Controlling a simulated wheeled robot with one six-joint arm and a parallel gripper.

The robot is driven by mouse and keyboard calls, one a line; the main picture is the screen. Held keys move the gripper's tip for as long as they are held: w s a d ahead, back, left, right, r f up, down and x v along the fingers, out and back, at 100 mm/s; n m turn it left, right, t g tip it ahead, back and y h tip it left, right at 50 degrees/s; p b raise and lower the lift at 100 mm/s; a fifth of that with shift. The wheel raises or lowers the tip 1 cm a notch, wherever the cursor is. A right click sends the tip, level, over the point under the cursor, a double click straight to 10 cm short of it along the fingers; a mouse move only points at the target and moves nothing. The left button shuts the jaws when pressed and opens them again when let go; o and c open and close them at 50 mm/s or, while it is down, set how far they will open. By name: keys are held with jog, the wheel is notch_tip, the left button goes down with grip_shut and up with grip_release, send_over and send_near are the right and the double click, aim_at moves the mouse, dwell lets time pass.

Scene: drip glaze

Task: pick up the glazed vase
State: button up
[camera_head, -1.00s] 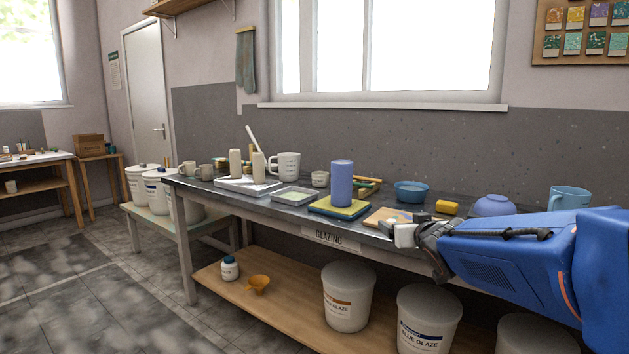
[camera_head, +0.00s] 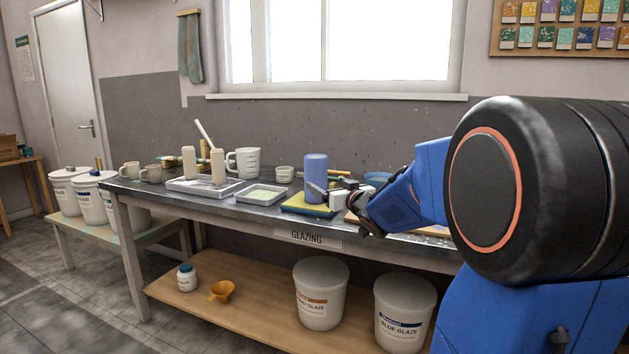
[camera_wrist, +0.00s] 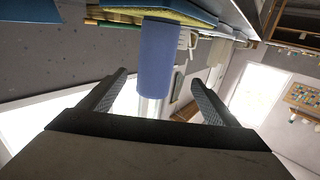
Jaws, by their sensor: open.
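The glazed vase is a smooth blue cylinder (camera_head: 315,176) standing upright on a yellow-green sponge with a blue base (camera_head: 303,206) on the glazing table. In the wrist view the vase (camera_wrist: 158,58) appears upside down, ahead of the fingers and roughly between their lines. The sponge (camera_wrist: 185,12) shows there at the top. My gripper (camera_head: 326,194) is open with nothing in it, just right of and in front of the vase in the head view. In the wrist view its two fingers (camera_wrist: 158,84) are spread apart. Whether a finger touches the vase is unclear.
A tray with pale glaze (camera_head: 260,195) lies left of the sponge. Cream cylinders (camera_head: 218,166) and a measuring jug (camera_head: 243,162) stand farther left. A small cup (camera_head: 285,174) is behind. A blue bowl (camera_head: 377,178) is partly hidden by my arm. The wall is close behind the table.

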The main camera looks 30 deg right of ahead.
aim_at(319, 179)
jog(key=w, duration=0.6)
jog(key=shift+w+d, duration=0.15)
jog(key=shift+d, duration=0.1)
jog(key=shift+w+d+r, duration=0.1)
jog(key=shift+w+d, duration=0.1)
jog(key=shift+w, duration=0.65)
jog(key=shift+w+d+r, duration=0.1)
jog(key=shift+w+d, duration=0.05)
jog(key=shift+w, duration=0.75)
jog(key=shift+w+d+r, duration=0.1)
jog(key=shift+w+d, duration=0.1)
jog(key=shift+w, duration=0.65)
